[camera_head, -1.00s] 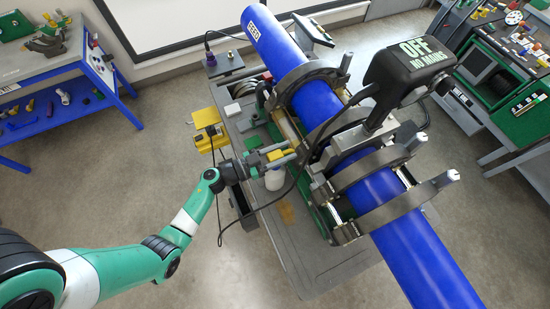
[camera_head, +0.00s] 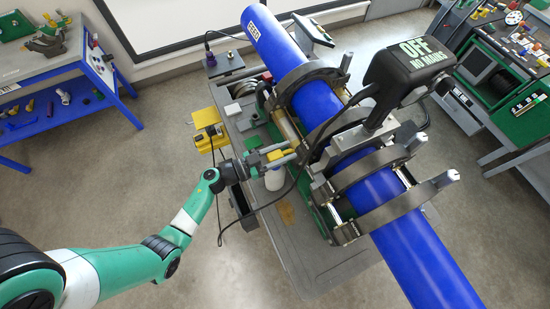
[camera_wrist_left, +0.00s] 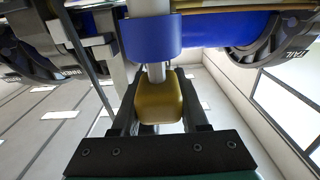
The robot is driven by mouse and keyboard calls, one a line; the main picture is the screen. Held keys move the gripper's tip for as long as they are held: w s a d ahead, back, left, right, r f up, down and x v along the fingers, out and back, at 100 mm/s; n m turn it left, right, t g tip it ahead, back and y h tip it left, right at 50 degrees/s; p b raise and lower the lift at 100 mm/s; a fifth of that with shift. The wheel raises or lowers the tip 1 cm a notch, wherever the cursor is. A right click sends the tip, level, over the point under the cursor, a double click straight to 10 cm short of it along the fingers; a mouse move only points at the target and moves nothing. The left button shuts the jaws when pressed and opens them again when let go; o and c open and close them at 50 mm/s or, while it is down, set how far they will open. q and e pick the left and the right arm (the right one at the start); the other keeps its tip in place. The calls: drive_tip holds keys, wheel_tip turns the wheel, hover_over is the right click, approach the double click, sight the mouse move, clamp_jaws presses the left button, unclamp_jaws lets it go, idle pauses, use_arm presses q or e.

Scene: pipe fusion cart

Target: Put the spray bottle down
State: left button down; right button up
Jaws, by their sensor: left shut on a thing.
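The spray bottle (camera_head: 274,180) has a white body and stands roughly upright beside the blue pipe, over the cart's grey deck. My left gripper (camera_head: 279,154) is shut on its yellow head. The left wrist view shows the yellow head (camera_wrist_left: 158,100) between both fingers of my left gripper (camera_wrist_left: 155,112), with a pale neck, a blue band (camera_wrist_left: 150,38) and white body beyond, upside down in that picture. The gripper covers the bottle's top in the head view. I cannot tell whether its base touches the deck. My right gripper is not in view.
The big blue pipe (camera_head: 300,75) lies in dark clamp rings (camera_head: 375,165) just right of the bottle. A black cable hangs near the bottle. The cart's grey deck (camera_head: 318,262) is bare toward the front. A yellow block (camera_head: 205,118) sits left of the cart.

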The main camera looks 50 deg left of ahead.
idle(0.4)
use_arm(q)
wheel_tip(320, 180, up, 10)
drive_tip(key=p, duration=0.6)
